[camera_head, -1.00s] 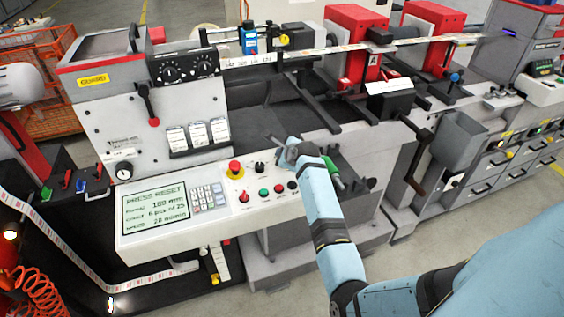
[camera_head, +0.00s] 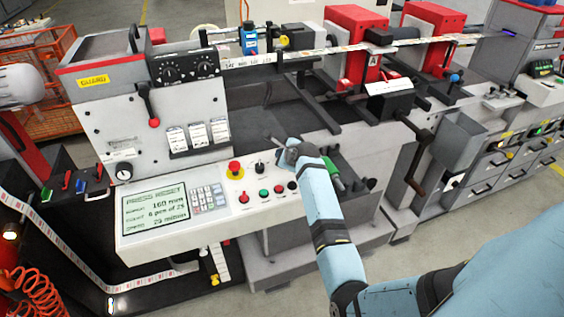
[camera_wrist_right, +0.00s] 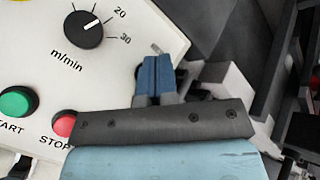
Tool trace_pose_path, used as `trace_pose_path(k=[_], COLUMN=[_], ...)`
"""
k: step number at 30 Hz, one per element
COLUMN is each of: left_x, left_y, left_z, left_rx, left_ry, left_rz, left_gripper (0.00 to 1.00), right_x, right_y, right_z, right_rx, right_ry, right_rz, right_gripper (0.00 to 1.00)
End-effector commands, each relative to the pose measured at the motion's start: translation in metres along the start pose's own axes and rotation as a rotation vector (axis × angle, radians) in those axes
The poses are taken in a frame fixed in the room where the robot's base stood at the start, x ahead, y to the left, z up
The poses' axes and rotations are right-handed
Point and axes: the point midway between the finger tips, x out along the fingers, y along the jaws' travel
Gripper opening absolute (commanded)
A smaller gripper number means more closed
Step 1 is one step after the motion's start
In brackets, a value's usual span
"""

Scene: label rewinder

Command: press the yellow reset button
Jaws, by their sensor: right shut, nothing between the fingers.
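I cannot make out a yellow reset button on this panel; a small yellow knob (camera_head: 284,40) sits beside a blue unit at the top. My right gripper (camera_head: 279,143) is above the machine bed, beyond the panel's right end. In the right wrist view its blue fingers (camera_wrist_right: 157,66) are shut and empty, right of the dial (camera_wrist_right: 84,29). My left gripper is out of view.
A green-handled tool (camera_head: 333,172) lies close to my right wrist. A label strip (camera_head: 300,52) runs across the top. An orange hose (camera_head: 35,292) is at lower left.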

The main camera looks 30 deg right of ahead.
Motion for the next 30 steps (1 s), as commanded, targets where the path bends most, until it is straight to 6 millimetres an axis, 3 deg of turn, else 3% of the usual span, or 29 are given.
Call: trace_pose_path(k=[30], left_x=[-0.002], left_y=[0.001], left_z=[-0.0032], left_rx=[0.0], left_ry=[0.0], left_rz=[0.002], left_gripper=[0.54], right_x=[0.0058], right_y=[0.0042], right_z=[-0.0042], right_rx=[0.002], right_ry=[0.0], right_rz=[0.0], right_gripper=[0.0])
